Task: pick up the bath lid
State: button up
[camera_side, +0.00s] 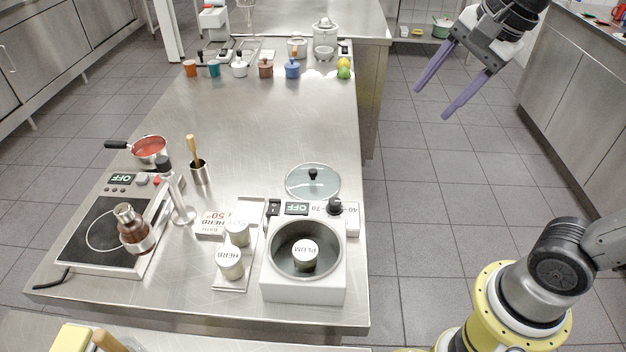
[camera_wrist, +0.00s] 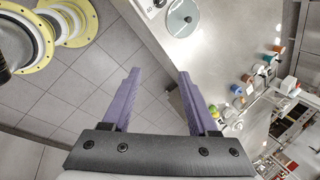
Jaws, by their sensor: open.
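The bath lid (camera_side: 306,184) is a round glass disc with a dark knob. It lies on the steel table just behind the white water bath (camera_side: 282,283), in the side view. In the wrist view the lid (camera_wrist: 182,20) shows at the top, with its knob. The bath is uncovered and holds a jar labelled PLUM (camera_side: 305,255). My gripper (camera_side: 432,101) is open and empty, with two purple fingers, high to the right of the table and well away from the lid. Its fingers also show in the wrist view (camera_wrist: 158,75).
Jars labelled HERB (camera_side: 230,264) stand on a tray left of the bath. Several small coloured pots (camera_side: 240,68) line the far end. The table's middle is clear.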

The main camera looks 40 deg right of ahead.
jog(key=w+a+m+g, duration=0.25)
jog(key=w+m, duration=0.35)
jog(key=w, duration=0.5)
jog(key=m+g, duration=0.1)
jog(key=m, duration=0.1)
send_near(313, 170)
jog(key=f, duration=0.3)
jog(key=shift+w+d+g+y, duration=0.25)
jog(key=shift+w+d+y, duration=0.05)
jog(key=shift+d, duration=0.05)
jog(key=shift+w+a+f, duration=0.1)
jog(key=shift+a+f, duration=0.1)
jog(key=shift+f, duration=0.7)
jog(key=shift+a+f, duration=0.2)
jog(key=shift+f, duration=0.75)
jog(key=shift+w+a+f, duration=0.1)
jog(key=shift+a+f, duration=0.1)
jog(key=shift+f, duration=0.7)
jog(key=shift+c, duration=0.3)
grip_shut()
